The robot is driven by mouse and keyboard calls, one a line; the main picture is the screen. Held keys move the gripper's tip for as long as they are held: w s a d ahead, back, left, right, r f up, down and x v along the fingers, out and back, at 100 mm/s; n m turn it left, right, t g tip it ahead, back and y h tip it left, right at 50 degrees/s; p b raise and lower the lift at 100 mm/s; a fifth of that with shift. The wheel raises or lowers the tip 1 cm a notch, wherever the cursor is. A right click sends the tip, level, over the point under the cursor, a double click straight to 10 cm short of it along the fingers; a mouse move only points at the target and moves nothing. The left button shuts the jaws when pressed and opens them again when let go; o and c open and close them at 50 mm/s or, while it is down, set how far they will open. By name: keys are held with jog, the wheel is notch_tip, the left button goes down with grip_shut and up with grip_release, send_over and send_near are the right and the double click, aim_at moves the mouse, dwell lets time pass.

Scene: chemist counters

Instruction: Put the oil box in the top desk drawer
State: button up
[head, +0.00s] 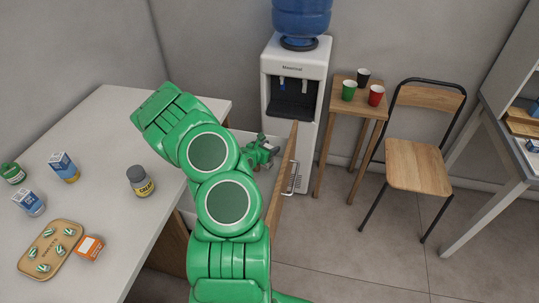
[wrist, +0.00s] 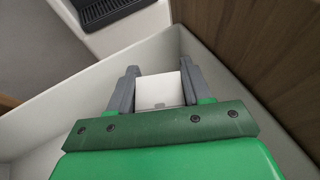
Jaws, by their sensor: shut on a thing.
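My gripper (head: 264,153) reaches past the desk's right end, over the open top desk drawer. In the wrist view my gripper (wrist: 159,88) is shut on a small box (wrist: 159,91), whose white face shows between the grey fingers. No label on it can be read, so I cannot confirm from print that it is the oil box. The drawer's pale walls (wrist: 70,115) surround the fingers in the wrist view. The drawer's wooden front (head: 279,184) with its metal handle stands pulled out in the head view. My arm hides most of the drawer's inside.
The desk top (head: 107,122) holds a yellow-labelled jar (head: 140,183), two blue-and-white boxes (head: 64,167), an orange box (head: 89,248), a wooden tray (head: 35,264) and a green bottle (head: 12,174). A water dispenser (head: 296,70) stands behind the drawer. A stool with cups (head: 358,83) and a chair (head: 417,166) stand right.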

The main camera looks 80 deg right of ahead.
jog(key=shift+f, duration=1.9)
jog(key=shift+f, duration=0.1)
jog(key=o, duration=1)
jog(key=shift+o, duration=0.2)
jog(key=v, duration=0.7)
jog(key=shift+a+r, duration=0.2)
jog(key=shift+w, duration=0.1)
